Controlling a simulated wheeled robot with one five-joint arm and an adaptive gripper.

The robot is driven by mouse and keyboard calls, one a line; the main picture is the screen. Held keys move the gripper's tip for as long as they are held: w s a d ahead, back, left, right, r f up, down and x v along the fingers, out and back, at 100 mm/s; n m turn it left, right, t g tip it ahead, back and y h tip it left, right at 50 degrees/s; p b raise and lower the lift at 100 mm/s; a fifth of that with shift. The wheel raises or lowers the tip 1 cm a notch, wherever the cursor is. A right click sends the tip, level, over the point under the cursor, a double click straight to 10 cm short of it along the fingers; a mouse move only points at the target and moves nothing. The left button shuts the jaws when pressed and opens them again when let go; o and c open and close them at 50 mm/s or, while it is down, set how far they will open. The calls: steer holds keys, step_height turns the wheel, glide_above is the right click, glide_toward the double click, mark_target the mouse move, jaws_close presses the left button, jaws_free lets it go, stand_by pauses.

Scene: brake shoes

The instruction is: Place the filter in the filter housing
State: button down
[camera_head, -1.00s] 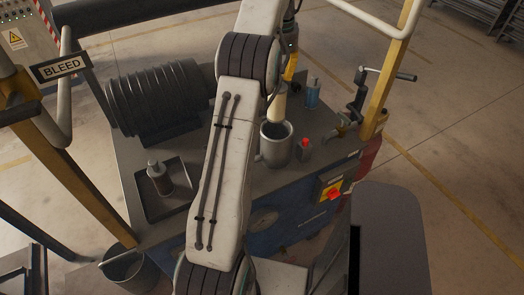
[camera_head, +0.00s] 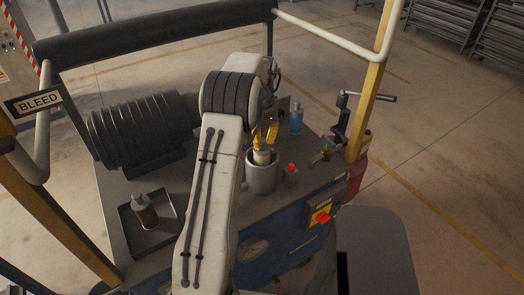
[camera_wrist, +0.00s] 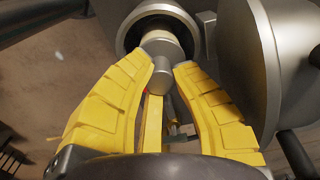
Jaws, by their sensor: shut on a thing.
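The filter housing (camera_head: 262,178) is a grey metal cup standing upright on the cart top. The filter (camera_head: 261,157) is a pale cream cylinder at its mouth, with its upper part showing above the rim. In the wrist view the filter (camera_wrist: 160,42) reaches into the dark round opening of the housing (camera_wrist: 126,36). My gripper (camera_wrist: 163,64) has its yellow fingers on both sides of the filter's grey end and is shut on it. It also shows above the housing in the head view (camera_head: 266,134). The filter's lower end is hidden inside the housing.
A ribbed dark motor (camera_head: 145,130) stands left on the cart. A tray (camera_head: 128,222) with a bottle (camera_head: 144,210) is in front of it. A blue bottle (camera_head: 296,119), a red-capped item (camera_head: 291,174) and a clamp (camera_head: 343,125) stand to the right.

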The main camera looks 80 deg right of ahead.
mark_target(262, 150)
steer(key=shift+f, duration=2.45)
steer(key=c, duration=1.2)
jaws_free()
steer(key=shift+o, duration=0.2)
steer(key=shift+r, duration=0.1)
step_height(262, 150, up, 12)
steer(key=shift+r, duration=0.1)
steer(key=shift+s, duration=0.1)
